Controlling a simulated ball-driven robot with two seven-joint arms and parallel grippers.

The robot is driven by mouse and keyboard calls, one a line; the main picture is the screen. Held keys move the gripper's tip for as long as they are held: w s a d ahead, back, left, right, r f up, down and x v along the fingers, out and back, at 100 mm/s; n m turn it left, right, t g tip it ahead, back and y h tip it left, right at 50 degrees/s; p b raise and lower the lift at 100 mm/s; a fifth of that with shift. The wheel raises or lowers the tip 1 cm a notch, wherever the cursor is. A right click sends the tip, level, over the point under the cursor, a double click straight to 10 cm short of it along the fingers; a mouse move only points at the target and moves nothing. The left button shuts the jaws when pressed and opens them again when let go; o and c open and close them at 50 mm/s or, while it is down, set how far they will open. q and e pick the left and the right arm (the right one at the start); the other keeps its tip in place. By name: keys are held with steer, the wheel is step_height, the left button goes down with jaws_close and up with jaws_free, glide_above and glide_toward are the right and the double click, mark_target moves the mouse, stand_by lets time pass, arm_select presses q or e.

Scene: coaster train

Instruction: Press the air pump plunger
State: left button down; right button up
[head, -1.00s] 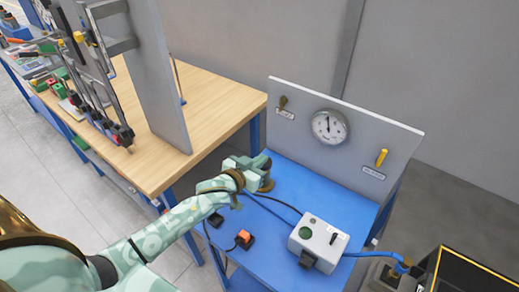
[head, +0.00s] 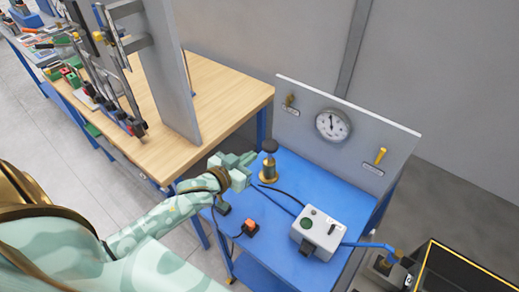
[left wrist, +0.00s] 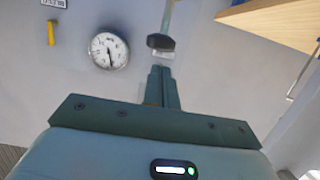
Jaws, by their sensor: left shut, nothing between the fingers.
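The air pump is a brass cylinder (head: 268,173) standing upright on the blue table. Its dark round plunger knob (head: 270,145) stands above the cylinder on a short rod. My left gripper (head: 251,160) is shut and empty, just left of the pump in the head view and about level with the gap between knob and cylinder. In the left wrist view, the shut fingers (left wrist: 163,78) point toward the dark knob (left wrist: 160,41), with a small gap in the picture. I cannot tell whether they touch. My right gripper is out of view.
A wooden bench (head: 225,92) lies left.

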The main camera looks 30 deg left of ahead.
arm_select(q)
steer(key=shift+v, duration=1)
steer(key=shift+d, duration=0.1)
stand_by(0.6)
step_height(320, 180, up, 6)
steer(key=shift+w+f+p, duration=0.1)
steer(key=shift+f+p, duration=0.15)
steer(key=shift+p, duration=0.95)
